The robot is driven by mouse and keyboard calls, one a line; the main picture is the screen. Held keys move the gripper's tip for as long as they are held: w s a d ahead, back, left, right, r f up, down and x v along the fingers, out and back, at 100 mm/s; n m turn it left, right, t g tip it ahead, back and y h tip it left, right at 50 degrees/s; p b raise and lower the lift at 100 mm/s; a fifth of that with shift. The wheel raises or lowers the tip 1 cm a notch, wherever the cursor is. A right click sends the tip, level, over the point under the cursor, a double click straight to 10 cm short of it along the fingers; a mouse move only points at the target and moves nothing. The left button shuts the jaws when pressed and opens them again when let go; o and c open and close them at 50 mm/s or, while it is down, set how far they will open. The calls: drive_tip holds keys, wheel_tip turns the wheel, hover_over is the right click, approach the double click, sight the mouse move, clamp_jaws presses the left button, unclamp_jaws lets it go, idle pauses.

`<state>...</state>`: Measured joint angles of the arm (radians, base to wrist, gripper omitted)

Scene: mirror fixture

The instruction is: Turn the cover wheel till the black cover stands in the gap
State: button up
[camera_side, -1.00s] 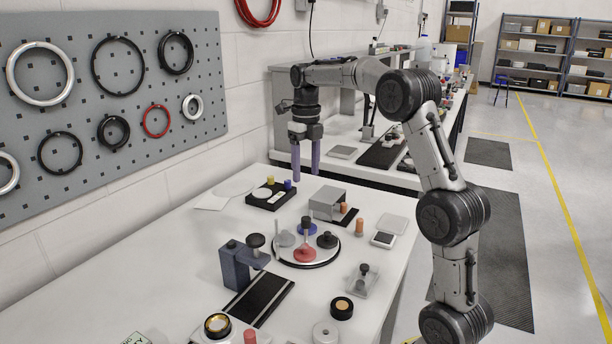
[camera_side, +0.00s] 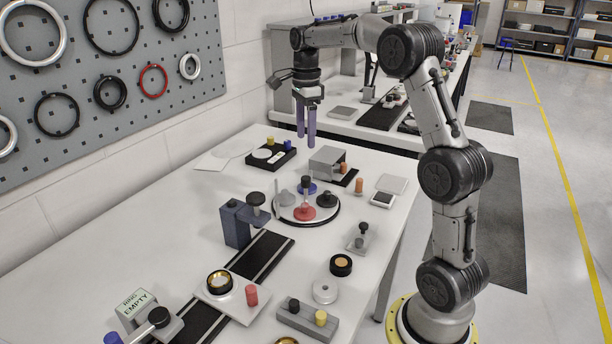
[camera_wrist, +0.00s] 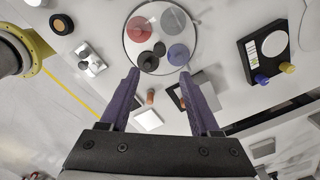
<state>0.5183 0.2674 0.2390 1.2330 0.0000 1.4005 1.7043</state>
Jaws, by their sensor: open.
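The cover wheel (camera_side: 326,215) is a white disc with a black rim lying on the table. It carries a red cover (camera_side: 303,213), a blue cover (camera_side: 306,188), a grey cover (camera_side: 282,198) and the black cover (camera_side: 327,200). In the side view the black cover is on the right; in the wrist view it is at the wheel's lower left (camera_wrist: 148,62). A blue-grey bracket (camera_side: 236,223) with a black knob stands left of the wheel; I cannot tell where the gap lies. My gripper (camera_side: 306,138) is open and empty, above and behind the wheel, touching nothing.
A black tray (camera_side: 272,158) with pegs and a grey box (camera_side: 327,160) stand behind the wheel. An orange peg (camera_side: 359,186) and a small scale (camera_side: 382,199) are on the right. A dark track (camera_side: 262,255) and several small fixtures fill the front. The pegboard (camera_side: 110,85) is at left.

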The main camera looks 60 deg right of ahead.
sight(306, 178)
wheel_tip(306, 178, down, 12)
drive_tip(key=shift+f, duration=0.25)
idle(0.3)
clamp_jaws()
drive_tip(key=shift+r, duration=0.1)
idle(1.2)
